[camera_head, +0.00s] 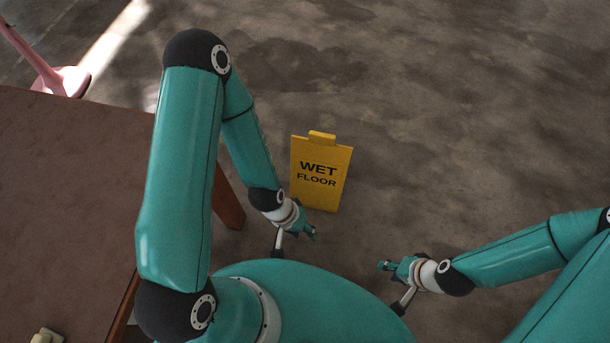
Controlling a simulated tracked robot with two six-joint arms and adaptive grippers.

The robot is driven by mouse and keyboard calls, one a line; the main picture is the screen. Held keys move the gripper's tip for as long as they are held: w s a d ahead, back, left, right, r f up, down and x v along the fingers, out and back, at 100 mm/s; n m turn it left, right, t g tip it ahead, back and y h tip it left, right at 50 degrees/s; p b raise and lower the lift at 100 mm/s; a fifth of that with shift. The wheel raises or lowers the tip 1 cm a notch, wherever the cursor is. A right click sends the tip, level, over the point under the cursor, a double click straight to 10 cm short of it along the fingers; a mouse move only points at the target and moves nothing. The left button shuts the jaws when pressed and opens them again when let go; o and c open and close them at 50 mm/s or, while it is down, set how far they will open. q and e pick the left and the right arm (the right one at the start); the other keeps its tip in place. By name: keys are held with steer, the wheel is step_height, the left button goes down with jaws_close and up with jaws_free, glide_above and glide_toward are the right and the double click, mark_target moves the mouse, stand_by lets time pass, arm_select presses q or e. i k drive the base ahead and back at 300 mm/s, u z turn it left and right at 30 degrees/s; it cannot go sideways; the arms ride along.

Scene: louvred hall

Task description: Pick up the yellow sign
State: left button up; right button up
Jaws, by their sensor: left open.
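The yellow sign (320,190) stands on the grey floor in the middle of the head view. It reads "WET FLOOR" in black and has a small tab on its top edge. My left gripper (309,233) is open just in front of the sign, near its lower left corner, with nothing seen between the fingers. I cannot tell whether it touches the sign. My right gripper (381,266) is to the right of and nearer than the sign, apart from it. Its fingers are small in the view and I cannot tell whether they are open or shut.
A brown table (70,190) fills the left side, with one leg (229,203) close to my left arm. A pink stand (62,80) with a round base is at the far upper left. A small pale object (46,336) lies on the table. The floor behind and right of the sign is clear.

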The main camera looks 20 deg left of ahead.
mark_target(318, 165)
steer(key=z, duration=0.15)
steer(key=i, duration=0.85)
steer(key=u, duration=0.05)
